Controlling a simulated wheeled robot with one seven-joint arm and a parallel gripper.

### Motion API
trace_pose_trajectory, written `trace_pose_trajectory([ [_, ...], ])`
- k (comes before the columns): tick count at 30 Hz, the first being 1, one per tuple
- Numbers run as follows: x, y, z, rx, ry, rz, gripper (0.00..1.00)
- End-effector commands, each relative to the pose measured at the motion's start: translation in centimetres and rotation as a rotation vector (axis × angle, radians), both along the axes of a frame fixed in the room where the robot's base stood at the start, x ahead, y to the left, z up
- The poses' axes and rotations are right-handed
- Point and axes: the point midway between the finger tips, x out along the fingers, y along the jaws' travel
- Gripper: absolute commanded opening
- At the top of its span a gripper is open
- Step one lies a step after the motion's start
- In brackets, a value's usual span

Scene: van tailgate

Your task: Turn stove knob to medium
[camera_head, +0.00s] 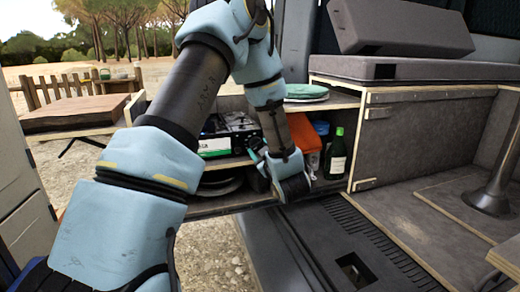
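A black camp stove (232,132) with a white and green front panel sits on the upper shelf of the wooden cabinet, left of centre. My arm crosses in front of it and hides its right part. The stove's knob cannot be made out, so its setting cannot be read. My gripper (257,151) is small and dark at the end of the wrist, close to the right end of the stove. Its fingers are mostly hidden by my wrist. I cannot tell whether it touches the stove, or whether it is open or shut.
Right of my wrist are an orange item (303,133) and a green bottle (335,154) on the cabinet shelf (322,184). A green round item (306,92) lies on the cabinet top. A dark pan (218,186) is below the stove. A bench (420,130) stands right.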

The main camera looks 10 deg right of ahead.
Motion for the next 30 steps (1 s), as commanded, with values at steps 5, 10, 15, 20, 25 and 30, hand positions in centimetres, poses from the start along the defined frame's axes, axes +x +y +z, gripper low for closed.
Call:
trace_pose_trajectory([
  [5, -0.02, -0.01, 0.01, 0.0, 0.0, 0.0, 0.37],
  [10, -0.02, 0.0, 0.01, 0.0, 0.0, 0.0, 0.18],
  [15, -0.03, 0.0, 0.0, 0.0, 0.0, 0.0, 0.0],
  [20, -0.03, 0.0, 0.0, 0.002, 0.0, 0.0, 0.0],
  [25, -0.05, -0.03, 0.02, 0.029, 0.005, -0.001, 0.0],
  [30, -0.07, -0.1, 0.03, 0.105, 0.013, -0.002, 0.0],
])
